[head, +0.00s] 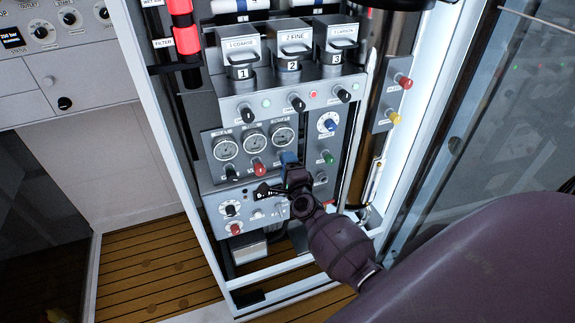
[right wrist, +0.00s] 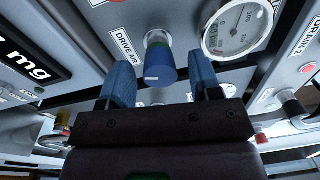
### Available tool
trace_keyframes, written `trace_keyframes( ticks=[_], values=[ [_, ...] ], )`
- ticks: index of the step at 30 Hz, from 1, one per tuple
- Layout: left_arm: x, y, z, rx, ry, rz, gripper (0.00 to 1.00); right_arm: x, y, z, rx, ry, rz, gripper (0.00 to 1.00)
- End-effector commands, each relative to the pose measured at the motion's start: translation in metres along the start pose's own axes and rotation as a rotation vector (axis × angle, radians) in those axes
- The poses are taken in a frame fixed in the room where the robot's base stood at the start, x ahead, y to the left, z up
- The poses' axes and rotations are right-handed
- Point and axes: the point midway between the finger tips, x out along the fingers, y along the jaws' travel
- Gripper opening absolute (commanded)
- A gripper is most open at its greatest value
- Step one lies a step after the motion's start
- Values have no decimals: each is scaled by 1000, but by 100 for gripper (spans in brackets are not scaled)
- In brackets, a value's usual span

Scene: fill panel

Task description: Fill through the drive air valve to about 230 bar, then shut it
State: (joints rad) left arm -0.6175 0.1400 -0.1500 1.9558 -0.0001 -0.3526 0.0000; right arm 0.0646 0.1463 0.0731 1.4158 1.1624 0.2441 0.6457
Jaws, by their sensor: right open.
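The drive air valve is a blue knob (right wrist: 160,62) in the right wrist view, beside a "DRIVE AIR" label. In the head view the blue knob (head: 288,158) is partly covered by my right gripper (head: 287,174). In the right wrist view my right gripper (right wrist: 161,80) is open, its blue fingers on either side of the knob, with gaps visible. A round gauge (right wrist: 238,26) sits right of the knob; its exact reading is too small to tell. Three gauges show in the head view, the right one (head: 283,137) above the blue knob. My left gripper is not in view.
A red knob (head: 258,167) sits left of the blue one and a green knob (head: 328,157) to the right. Black knobs (head: 298,103) and three numbered units (head: 290,62) are above. A white frame post (head: 160,150) and a glass door (head: 490,110) flank the panel.

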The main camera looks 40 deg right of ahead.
Motion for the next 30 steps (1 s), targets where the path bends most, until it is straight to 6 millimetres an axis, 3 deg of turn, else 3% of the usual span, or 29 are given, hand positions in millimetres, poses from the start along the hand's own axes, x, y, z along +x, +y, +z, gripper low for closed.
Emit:
trace_keyframes(
  ticks=[18,30],
  values=[
    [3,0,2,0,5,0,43,-92,1,0,0,1,1,58],
    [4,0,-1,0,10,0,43,-104,0,0,0,0,1,58]
  ],
)
